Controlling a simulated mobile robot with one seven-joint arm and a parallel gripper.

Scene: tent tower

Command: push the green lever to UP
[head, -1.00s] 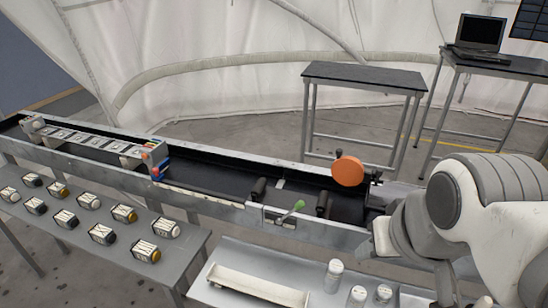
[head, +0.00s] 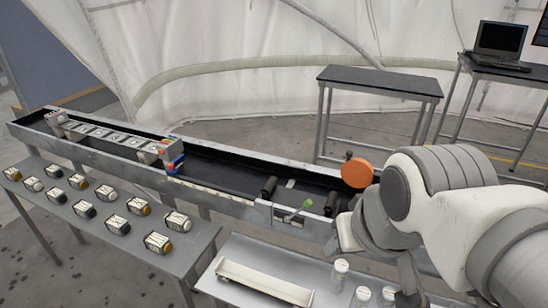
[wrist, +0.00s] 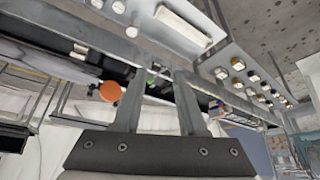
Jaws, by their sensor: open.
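The green lever (head: 308,203) is on the near side wall of the long conveyor trough, by a small metal plate (head: 272,214). Its rod slants up to the right and ends in a green knob. The knob also shows in the wrist view (wrist: 151,79), small and between the finger lines. My gripper (wrist: 161,72) is open and empty, its two fingers apart. In the head view my arm comes in from the right and its hand is right of the lever; the fingertips are not clear there. I see no contact with the lever.
An orange disc (head: 357,172) stands at the trough, just right of the lever and close to my arm. Below is a bench with a white tray (head: 262,283) and several white jars (head: 340,268). A side table (head: 185,250) holds labelled blocks. A rack (head: 118,140) sits farther left.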

